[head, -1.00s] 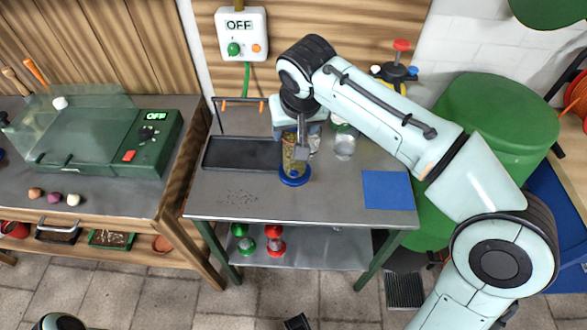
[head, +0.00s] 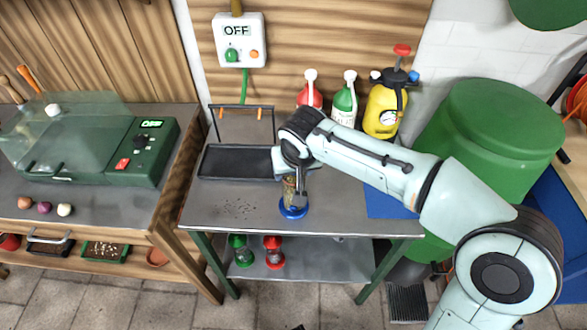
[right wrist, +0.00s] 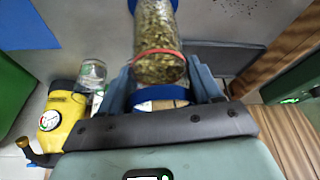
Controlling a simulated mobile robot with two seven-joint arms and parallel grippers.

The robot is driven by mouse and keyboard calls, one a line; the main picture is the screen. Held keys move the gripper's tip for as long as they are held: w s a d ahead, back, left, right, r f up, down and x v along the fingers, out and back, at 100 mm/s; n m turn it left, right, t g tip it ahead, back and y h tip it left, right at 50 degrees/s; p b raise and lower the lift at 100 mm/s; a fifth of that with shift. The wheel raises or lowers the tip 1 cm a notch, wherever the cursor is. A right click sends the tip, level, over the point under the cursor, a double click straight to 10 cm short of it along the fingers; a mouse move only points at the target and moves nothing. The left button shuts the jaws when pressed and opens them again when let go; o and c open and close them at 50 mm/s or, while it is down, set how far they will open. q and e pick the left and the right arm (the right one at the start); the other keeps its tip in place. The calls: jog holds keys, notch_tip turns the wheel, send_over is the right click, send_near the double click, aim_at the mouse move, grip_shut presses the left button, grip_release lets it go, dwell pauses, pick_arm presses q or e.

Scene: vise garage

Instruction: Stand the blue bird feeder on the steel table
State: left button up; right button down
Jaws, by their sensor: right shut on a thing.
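The blue bird feeder is a clear tube of seeds (right wrist: 165,35) with a blue base (head: 292,211), seen in the head view over the steel table (head: 345,222). It looks about upright, with its base at or just above the tabletop; I cannot tell whether it touches. My right gripper (head: 297,188) is shut on the feeder's upper part from above. In the right wrist view the fingers (right wrist: 163,88) flank the tube near its red ring and a blue band. The gripper hides the feeder's top in the head view. My left gripper is not in view.
A black tray (head: 238,162) lies left of the feeder, with scattered seeds (head: 238,207) in front. A blue mat (head: 388,204) lies right. Red and green bottles (head: 345,98) and a yellow sprayer (head: 384,108) stand behind. Green and red feeders (head: 273,252) stand on the lower shelf.

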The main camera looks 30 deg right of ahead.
jog(key=shift+f, duration=0.2)
jog(key=shift+c, duration=1)
grip_release()
jog(key=shift+r, duration=0.15)
jog(key=p+v, duration=0.2)
jog(key=v, duration=1)
